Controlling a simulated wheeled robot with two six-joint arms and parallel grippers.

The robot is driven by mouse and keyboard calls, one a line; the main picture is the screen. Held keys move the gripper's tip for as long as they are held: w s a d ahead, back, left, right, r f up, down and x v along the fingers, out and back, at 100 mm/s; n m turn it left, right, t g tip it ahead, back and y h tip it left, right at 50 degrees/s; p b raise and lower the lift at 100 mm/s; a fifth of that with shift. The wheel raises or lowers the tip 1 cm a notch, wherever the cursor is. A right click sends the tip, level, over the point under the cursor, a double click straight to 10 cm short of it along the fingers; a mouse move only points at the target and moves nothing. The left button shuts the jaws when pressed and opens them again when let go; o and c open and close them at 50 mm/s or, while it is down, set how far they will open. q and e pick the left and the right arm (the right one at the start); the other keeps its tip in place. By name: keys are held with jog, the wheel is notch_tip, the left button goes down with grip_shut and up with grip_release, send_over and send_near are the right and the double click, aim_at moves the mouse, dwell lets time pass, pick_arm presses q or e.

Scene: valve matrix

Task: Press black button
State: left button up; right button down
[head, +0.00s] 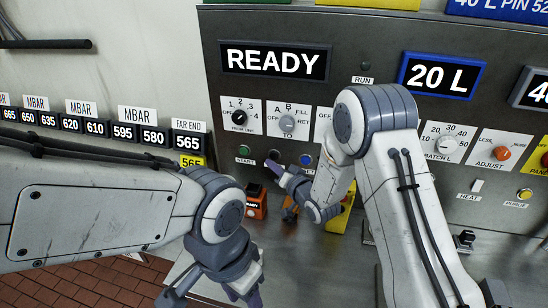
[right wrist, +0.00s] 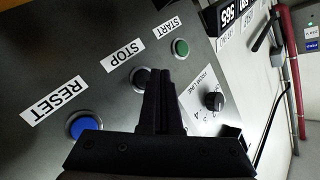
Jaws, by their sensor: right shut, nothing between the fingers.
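The black button (right wrist: 140,79) sits under the STOP label on the grey panel, between the green START button (right wrist: 180,47) and the blue RESET button (right wrist: 84,124). In the head view the black button (head: 274,155) is small and close to the right fingertips. My right gripper (head: 274,166) is shut and empty, its tips pointing at the panel. In the right wrist view its closed fingers (right wrist: 160,75) stand right beside the black button and cover part of it; I cannot tell if they touch. My left gripper (head: 212,298) is low in the head view, fingers apart and empty.
A READY display (head: 274,62) is higher up. An orange device (head: 256,203) and a yellow object (head: 341,212) are below the buttons, near the right arm.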

jog(key=shift+s+a+b, duration=0.2)
jog(key=shift+s+a, duration=0.1)
jog(key=shift+s, duration=0.75)
jog(key=shift+s+a+b, duration=0.15)
jog(key=shift+s+a, duration=0.1)
jog(key=shift+s, duration=0.75)
